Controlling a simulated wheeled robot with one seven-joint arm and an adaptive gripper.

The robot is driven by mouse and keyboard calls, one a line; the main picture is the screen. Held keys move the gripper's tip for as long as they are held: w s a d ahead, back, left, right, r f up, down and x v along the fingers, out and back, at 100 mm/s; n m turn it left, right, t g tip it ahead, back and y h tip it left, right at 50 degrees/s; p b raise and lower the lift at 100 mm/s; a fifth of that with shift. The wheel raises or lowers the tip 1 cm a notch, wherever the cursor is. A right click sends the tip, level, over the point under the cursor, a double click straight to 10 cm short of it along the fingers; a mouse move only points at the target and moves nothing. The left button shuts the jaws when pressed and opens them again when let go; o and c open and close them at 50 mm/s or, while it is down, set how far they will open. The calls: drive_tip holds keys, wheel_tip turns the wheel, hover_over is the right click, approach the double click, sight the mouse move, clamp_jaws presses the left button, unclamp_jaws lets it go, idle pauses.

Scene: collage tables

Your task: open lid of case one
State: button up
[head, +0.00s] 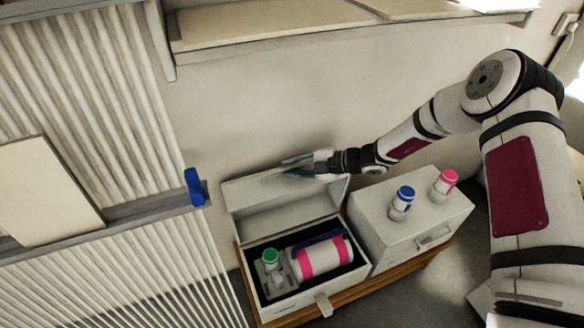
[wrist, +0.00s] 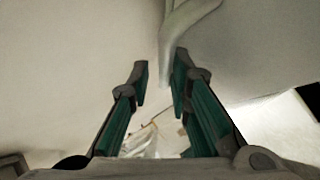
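Two white cases stand side by side in the head view; I cannot read which is case one. The left case (head: 292,299) is open, its lid (head: 285,218) raised upright at the back. Inside are a green-capped bottle (head: 270,260) and a white cylinder with pink bands (head: 322,259). The right case (head: 412,229) is shut. My gripper (head: 285,166) is at the top edge of the raised lid; I cannot tell if it touches. In the wrist view its fingertips (wrist: 161,73) are apart, with a pale curved edge just beyond them.
A blue-capped bottle (head: 402,203) and a pink-capped bottle (head: 444,184) stand on the right case. Both cases rest on a wooden table (head: 408,268). A ribbed white panel (head: 130,270) with a blue handle (head: 195,187) stands at left. The wall is close behind.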

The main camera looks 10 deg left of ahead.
drive_tip(key=shift+s, duration=0.1)
drive_tip(key=shift+d, duration=0.2)
drive_tip(key=v, duration=1.1)
drive_tip(key=shift+d+r, duration=0.25)
